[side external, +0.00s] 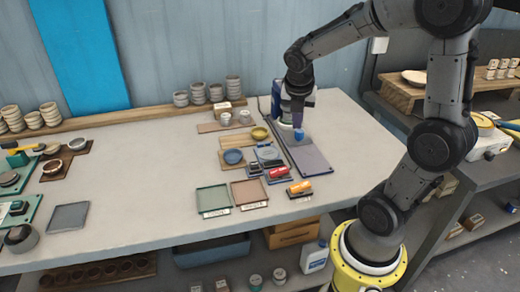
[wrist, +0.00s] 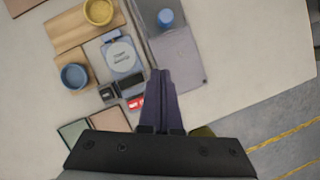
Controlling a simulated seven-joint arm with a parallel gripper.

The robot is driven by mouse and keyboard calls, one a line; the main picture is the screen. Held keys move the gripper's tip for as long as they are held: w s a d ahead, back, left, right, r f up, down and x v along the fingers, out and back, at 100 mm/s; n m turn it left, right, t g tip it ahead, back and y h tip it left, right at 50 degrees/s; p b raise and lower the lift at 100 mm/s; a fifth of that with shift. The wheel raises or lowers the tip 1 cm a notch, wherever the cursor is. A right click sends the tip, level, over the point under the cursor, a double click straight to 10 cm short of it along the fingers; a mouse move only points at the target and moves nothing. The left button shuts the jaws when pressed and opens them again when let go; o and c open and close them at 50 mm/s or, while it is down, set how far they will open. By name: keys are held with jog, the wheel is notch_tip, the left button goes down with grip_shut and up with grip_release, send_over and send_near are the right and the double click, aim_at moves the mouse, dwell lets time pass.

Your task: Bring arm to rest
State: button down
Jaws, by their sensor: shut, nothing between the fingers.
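My gripper (side external: 297,120) hangs pointing down over the back right part of the pale work table (side external: 350,130). Its dark fingers are together and empty, and they also show in the wrist view (wrist: 161,75). In the side view a small blue round piece (side external: 298,135) shows just below the fingers. In the wrist view this blue piece (wrist: 166,17) lies on a grey flat panel (wrist: 183,58), apart from the fingertips. The gap between gripper and panel is hard to judge.
Left of the panel are a yellow bowl (wrist: 98,11), a blue bowl (wrist: 74,76) and a round labelled piece (wrist: 121,57). A green tray (side external: 212,198) and a brown tray (side external: 250,192) lie in front. The table's right side is clear.

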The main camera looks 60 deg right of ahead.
jog(key=s+a+r+m+t+y, duration=0.1)
jog(key=s+a+r+m+t, duration=0.15)
jog(key=a+r, duration=0.6)
jog(key=s+a+f+m+t+y, duration=0.1)
jog(key=s+a+f+m+y, duration=0.2)
jog(key=s+a+m, duration=0.5)
jog(key=a+m, duration=0.1)
jog(key=m, duration=1)
jog(key=shift+a+t, duration=0.25)
jog(key=shift+t, duration=0.1)
